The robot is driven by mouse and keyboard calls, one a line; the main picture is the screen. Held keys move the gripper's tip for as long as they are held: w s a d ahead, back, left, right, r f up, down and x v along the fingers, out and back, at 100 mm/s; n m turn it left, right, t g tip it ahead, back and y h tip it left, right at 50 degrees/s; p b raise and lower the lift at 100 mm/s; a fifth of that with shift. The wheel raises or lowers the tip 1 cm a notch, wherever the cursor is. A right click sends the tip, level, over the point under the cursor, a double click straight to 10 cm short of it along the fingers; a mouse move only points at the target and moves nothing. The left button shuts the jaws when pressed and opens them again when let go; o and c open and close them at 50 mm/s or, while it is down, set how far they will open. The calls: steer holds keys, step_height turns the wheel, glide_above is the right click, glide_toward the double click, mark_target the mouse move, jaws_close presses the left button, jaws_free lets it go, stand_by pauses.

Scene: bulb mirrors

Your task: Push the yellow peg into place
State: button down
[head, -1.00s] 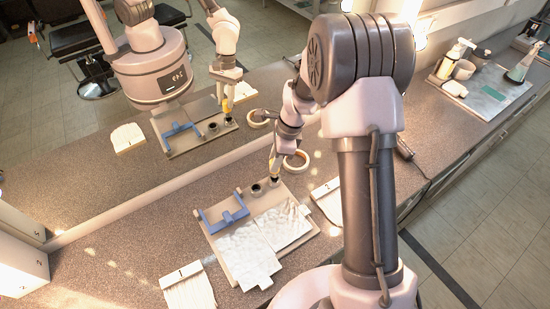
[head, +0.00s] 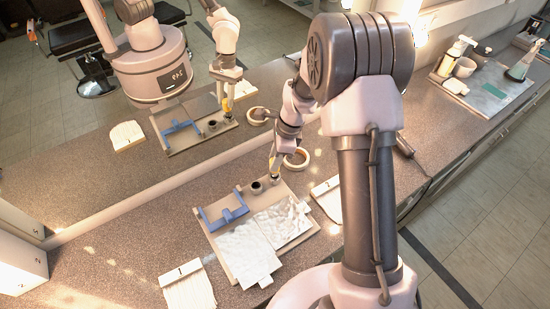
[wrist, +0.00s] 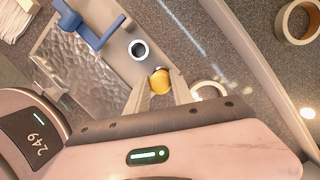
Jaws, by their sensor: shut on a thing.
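The yellow peg (wrist: 160,82) is between my fingertips in the wrist view, where its round end shows. My gripper (wrist: 162,90) is shut on it. In the head view my gripper (head: 273,168) points down at the board's back right corner, with the peg (head: 274,177) small and low between the fingers. A dark socket rim shows just behind the peg; how deep the peg sits cannot be told. A second dark round socket (head: 256,188) stands just left of it, and shows open in the wrist view (wrist: 138,50). The tan board (head: 222,248) carries both.
A blue bracket (head: 224,208) and crinkled silver sheets (head: 243,250) lie on the board. A tape roll (head: 296,158) lies close behind my gripper. White pads marked 1 (head: 188,288) and 2 (head: 328,198) flank the board. A mirror (head: 90,150) runs behind.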

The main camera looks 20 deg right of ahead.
steer(key=shift+f+b, duration=1.15)
steer(key=shift+f, duration=0.4)
steer(key=c, duration=0.6)
jaws_free()
steer(key=shift+o, duration=0.2)
steer(key=p+v, duration=0.4)
steer(key=v, duration=0.2)
steer(key=shift+p, duration=0.3)
steer(key=w+p+v, duration=0.1)
steer(key=p+v, duration=0.3)
steer(key=v, duration=1.3)
steer(key=shift+s+r, duration=0.25)
steer(key=shift+s, duration=0.25)
